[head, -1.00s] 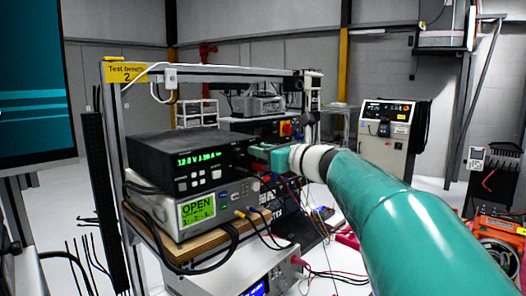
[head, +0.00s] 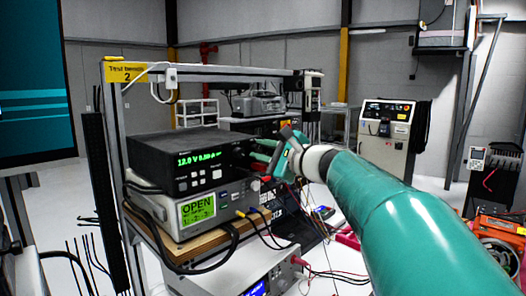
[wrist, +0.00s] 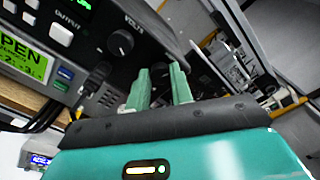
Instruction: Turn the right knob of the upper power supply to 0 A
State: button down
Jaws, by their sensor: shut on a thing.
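The upper power supply (head: 165,150) is a black box with a green display (head: 199,158). The display starts with 12.0 V; its current digits are too blurred to read surely. My gripper (head: 258,157) is at the right end of its front panel, shut on the right knob. In the wrist view, the dark right knob (wrist: 160,71) sits between the two green fingertips (wrist: 160,80), partly hidden by them. The left knob (wrist: 120,43), marked VOLTS, stands free beside the fingers. My gripper is rolled relative to the panel.
A grey instrument (head: 235,196) with a green OPEN screen lies under the supply on a wooden shelf (head: 190,246). Cables and leads (head: 262,222) hang below my gripper. The bench frame post (head: 117,150) stands at left.

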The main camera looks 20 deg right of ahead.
jog(key=shift+n, duration=2.3)
jog(key=c, duration=1.2)
grip_release()
jog(key=shift+c, duration=0.2)
jog(key=shift+f, duration=0.15)
